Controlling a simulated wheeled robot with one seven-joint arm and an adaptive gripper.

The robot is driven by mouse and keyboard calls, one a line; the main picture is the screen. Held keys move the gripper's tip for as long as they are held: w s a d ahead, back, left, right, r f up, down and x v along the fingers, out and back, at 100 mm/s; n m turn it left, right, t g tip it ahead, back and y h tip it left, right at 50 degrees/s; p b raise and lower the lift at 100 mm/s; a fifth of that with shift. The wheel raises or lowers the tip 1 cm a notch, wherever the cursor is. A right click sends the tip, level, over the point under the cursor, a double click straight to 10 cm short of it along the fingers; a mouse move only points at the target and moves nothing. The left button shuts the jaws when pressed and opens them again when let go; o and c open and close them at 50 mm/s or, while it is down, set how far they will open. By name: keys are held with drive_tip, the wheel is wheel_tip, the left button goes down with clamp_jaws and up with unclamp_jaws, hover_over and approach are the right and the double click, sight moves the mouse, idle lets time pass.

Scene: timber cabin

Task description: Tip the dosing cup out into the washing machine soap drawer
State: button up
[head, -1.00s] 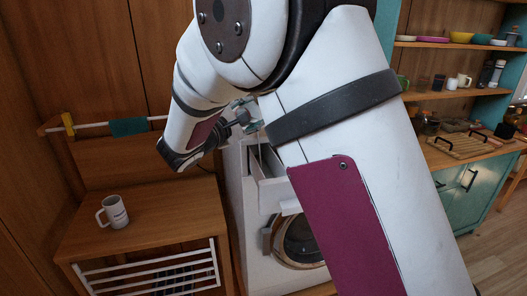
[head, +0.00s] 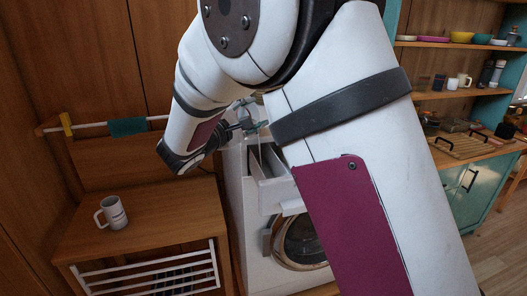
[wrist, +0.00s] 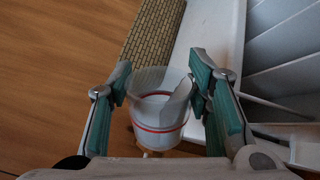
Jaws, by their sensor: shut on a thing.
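The dosing cup (wrist: 160,112) is translucent white with a red line around it. In the wrist view it sits between the teal finger pads of my gripper (wrist: 162,90), which is shut on it. Its contents cannot be made out clearly. The soap drawer (wrist: 283,57), pale with divided compartments, is to the right of the cup in the wrist view. In the head view the open soap drawer (head: 268,167) sticks out of the white washing machine (head: 243,222). My gripper (head: 258,120) is near the top of the machine there, and the cup is hardly visible.
A wooden side table (head: 150,222) with a white mug (head: 112,213) stands left of the machine. A towel rail (head: 93,126) with a teal cloth is behind it. My arm covers much of the middle of the head view. Counter and shelves are at right.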

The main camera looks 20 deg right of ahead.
drive_tip(key=shift+s+f+m+b, duration=0.1)
drive_tip(key=shift+f+m+b, duration=0.2)
drive_tip(key=shift+f+m, duration=0.15)
drive_tip(key=shift+s+d+r+m+b, duration=0.1)
drive_tip(key=shift+s+d+m+b, duration=0.45)
drive_tip(key=shift+m, duration=0.4)
idle(0.7)
drive_tip(key=shift+s+d+m+b, duration=0.15)
drive_tip(key=shift+m+b, duration=0.65)
drive_tip(key=shift+b, duration=0.05)
idle(0.5)
